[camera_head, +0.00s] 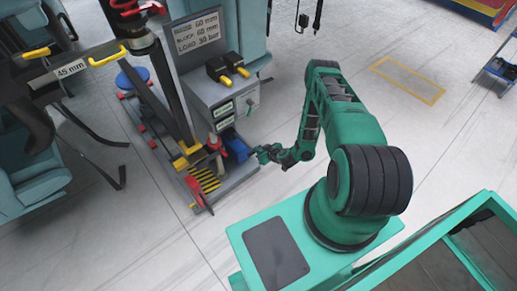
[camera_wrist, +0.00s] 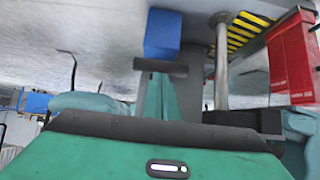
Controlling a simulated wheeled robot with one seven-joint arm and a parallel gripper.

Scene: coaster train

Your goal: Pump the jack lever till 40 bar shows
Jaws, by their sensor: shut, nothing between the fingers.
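A display board (camera_head: 195,32) stands on the grey cabinet; its small text seems to read 60 mm, 60 mm and LOAD 30 bar. A red upright part, possibly the jack (camera_head: 215,143), stands on the grey base beside the column. I cannot clearly make out its lever. My gripper (camera_head: 262,154) is shut and empty, just right of a blue block (camera_head: 236,147). In the wrist view my gripper (camera_wrist: 161,68) points toward the blue block (camera_wrist: 162,35), and a metal post (camera_wrist: 222,65) rises to its right.
A red bracket-like part (camera_head: 195,190) stands at the front of the base, near yellow-black stripes (camera_head: 206,179). A red panel (camera_wrist: 290,60) is at the right in the wrist view. Yellow-handled black blocks (camera_head: 228,70) lie on the cabinet. Teal seats (camera_head: 35,175) stand left.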

